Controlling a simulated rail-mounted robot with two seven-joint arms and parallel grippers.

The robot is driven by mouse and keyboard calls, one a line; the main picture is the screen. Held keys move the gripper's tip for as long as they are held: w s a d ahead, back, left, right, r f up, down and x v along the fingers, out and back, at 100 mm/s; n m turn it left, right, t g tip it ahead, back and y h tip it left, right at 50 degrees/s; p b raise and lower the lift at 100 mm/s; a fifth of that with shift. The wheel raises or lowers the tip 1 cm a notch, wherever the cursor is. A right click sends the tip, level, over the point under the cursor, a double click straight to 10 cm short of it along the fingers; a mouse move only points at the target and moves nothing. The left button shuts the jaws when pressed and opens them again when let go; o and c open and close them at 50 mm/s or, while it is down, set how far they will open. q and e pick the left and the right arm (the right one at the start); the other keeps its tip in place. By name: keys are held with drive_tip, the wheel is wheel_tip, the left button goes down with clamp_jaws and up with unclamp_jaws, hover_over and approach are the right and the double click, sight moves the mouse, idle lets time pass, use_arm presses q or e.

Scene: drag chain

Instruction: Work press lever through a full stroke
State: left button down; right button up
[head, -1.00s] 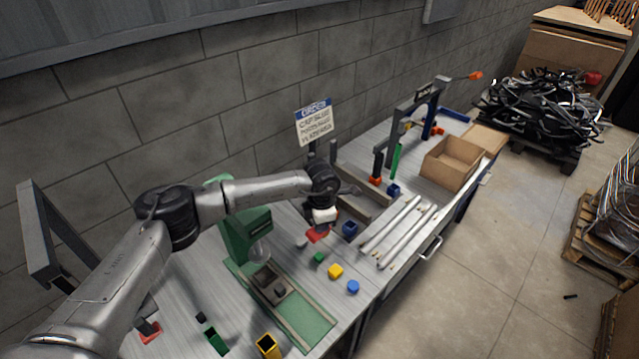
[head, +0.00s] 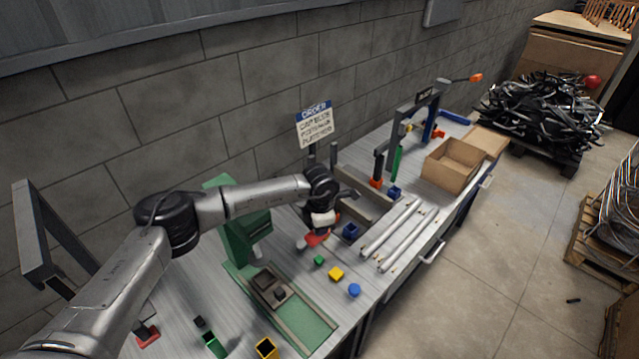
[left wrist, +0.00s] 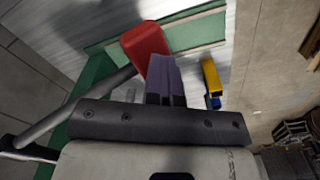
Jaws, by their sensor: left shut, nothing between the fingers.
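The green press (head: 240,225) stands left of centre on the bench, partly hidden behind my left arm. Its lever ends in a red handle (head: 317,240). In the left wrist view the red handle (left wrist: 146,46) sits on a grey rod (left wrist: 85,103) that slopes down to the lower left. My left gripper (head: 324,229) is just above the handle in the head view. In the left wrist view its dark fingers (left wrist: 164,75) are shut together, close beside the handle; I cannot tell whether they touch it. My right gripper is not in view.
Green, yellow and blue small parts (head: 336,274) lie in front of the press. Silver rails (head: 405,235) and a cardboard box (head: 452,163) lie to the right. A grey gantry with an orange-tipped arm (head: 476,77) stands at the back.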

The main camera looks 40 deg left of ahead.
use_arm(q)
wheel_tip(320, 180, up, 13)
drive_tip(key=p, duration=0.9)
drive_tip(key=shift+a, duration=0.15)
drive_tip(key=shift+s, duration=0.1)
